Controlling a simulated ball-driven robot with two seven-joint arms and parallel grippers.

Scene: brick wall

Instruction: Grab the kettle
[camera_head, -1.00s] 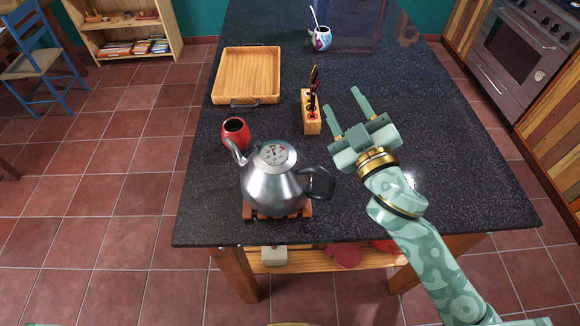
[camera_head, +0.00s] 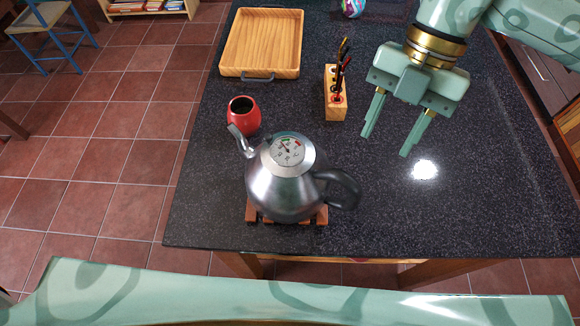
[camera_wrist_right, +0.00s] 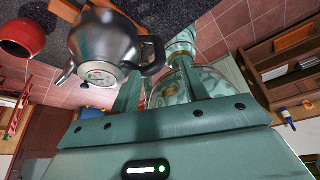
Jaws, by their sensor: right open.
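The steel kettle (camera_head: 283,183) stands upright on a wooden trivet (camera_head: 252,212) near the front edge of the dark counter. Its spout points to the upper left and its black handle (camera_head: 343,188) to the right. My right gripper (camera_head: 384,145) is open and empty, to the upper right of the handle, with its fingers pointing down and toward the front. In the right wrist view the kettle (camera_wrist_right: 103,42) and its handle show at the upper left, beyond the open fingers (camera_wrist_right: 162,90). My left gripper is not in view.
A red cup (camera_head: 244,119) stands just behind the kettle's spout. A wooden block with several tools (camera_head: 337,112) stands behind the kettle, left of my right gripper. A wooden tray (camera_head: 262,42) lies at the back left. The counter (camera_head: 470,205) right of the handle is clear.

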